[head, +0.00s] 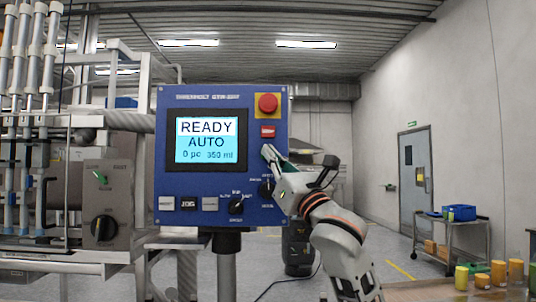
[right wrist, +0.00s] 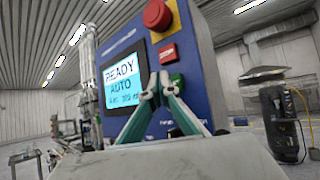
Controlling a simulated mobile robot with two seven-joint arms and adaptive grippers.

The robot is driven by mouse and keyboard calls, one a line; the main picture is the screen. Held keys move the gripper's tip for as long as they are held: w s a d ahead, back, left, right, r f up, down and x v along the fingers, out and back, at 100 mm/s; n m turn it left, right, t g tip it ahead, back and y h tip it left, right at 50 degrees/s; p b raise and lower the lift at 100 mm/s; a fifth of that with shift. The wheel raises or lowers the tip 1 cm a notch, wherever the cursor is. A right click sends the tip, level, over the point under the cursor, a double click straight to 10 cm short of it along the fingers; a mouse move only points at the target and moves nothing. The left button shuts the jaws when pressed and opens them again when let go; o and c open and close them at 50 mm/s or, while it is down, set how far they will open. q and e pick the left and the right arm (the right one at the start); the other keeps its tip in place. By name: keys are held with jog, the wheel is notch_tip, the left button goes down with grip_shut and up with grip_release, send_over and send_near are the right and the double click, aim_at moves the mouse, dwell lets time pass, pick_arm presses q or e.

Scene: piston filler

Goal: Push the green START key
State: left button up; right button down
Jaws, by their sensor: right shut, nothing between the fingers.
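The blue control panel (head: 170,106) stands on a post, and its screen (head: 205,141) reads READY, AUTO, 0 pc, 350 ml. In the right wrist view the green START key (right wrist: 178,82) shows partly behind my right gripper's fingertips (right wrist: 161,84), just below a red key (right wrist: 168,54). My right gripper (head: 268,151) is shut and empty, its tips in front of the panel's right edge. In the head view the gripper hides the green key. I cannot tell whether the tips touch it. My left gripper is not in view.
A red mushroom button (head: 267,103) on a yellow plate sits above the keys. Rotary knobs (head: 236,206) and several rectangular keys (head: 188,203) line the panel's lower part. The filler machine (head: 100,185) stands left. A cart (head: 455,233) and several jars (head: 498,272) are at right.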

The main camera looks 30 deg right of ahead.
jog(key=shift+w, duration=0.1)
dwell(0.5)
jog(key=shift+w+d, duration=0.25)
